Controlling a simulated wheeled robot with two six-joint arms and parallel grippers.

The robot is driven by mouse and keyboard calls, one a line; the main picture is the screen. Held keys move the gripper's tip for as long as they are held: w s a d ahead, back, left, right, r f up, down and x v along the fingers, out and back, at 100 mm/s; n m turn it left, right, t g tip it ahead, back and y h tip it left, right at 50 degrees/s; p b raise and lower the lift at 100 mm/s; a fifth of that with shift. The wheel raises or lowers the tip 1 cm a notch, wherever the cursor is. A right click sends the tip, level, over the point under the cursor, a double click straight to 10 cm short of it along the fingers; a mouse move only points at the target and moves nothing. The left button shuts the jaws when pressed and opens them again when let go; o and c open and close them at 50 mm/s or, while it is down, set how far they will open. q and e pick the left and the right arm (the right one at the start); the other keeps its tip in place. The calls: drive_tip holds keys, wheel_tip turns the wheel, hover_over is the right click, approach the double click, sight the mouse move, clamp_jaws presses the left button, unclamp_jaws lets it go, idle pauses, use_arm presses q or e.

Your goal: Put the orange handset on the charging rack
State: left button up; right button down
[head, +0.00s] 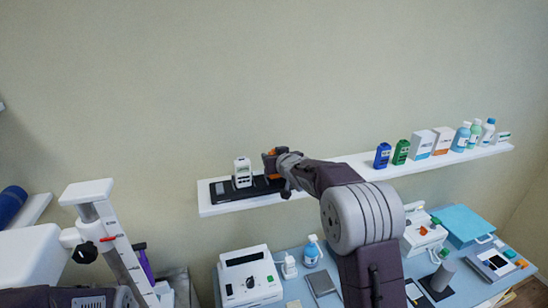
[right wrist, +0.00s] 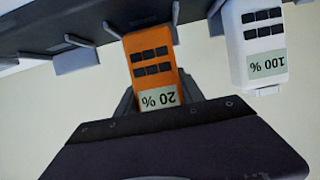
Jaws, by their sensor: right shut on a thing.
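The orange handset (head: 269,163) is upright at the right part of the black charging rack (head: 220,191) on the wall shelf. In the right wrist view the orange handset (right wrist: 152,65) shows a "20 %" display, upside down. Its far end meets the rack (right wrist: 90,25) between two grey prongs; I cannot tell if it is fully seated. My right gripper (head: 277,165) is shut on the orange handset; its fingers are mostly hidden in the wrist view. A white handset (head: 242,172) stands on the rack to the left, reading "100 %" in the wrist view (right wrist: 257,45). My left gripper is not seen.
Below, a blue table holds a white device (head: 250,278) and other items. The shelf between rack and bottles is partly behind my right arm.

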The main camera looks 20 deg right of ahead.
drive_tip(key=shift+f+b, duration=0.6)
idle(0.4)
idle(0.3)
drive_tip(key=c, duration=0.7)
unclamp_jaws()
drive_tip(key=shift+o, duration=0.2)
drive_tip(key=shift+s, duration=0.25)
drive_tip(key=b+v, duration=0.1)
drive_tip(key=v, duration=0.7)
drive_tip(key=shift+s+r, duration=0.2)
drive_tip(key=shift+s, duration=0.1)
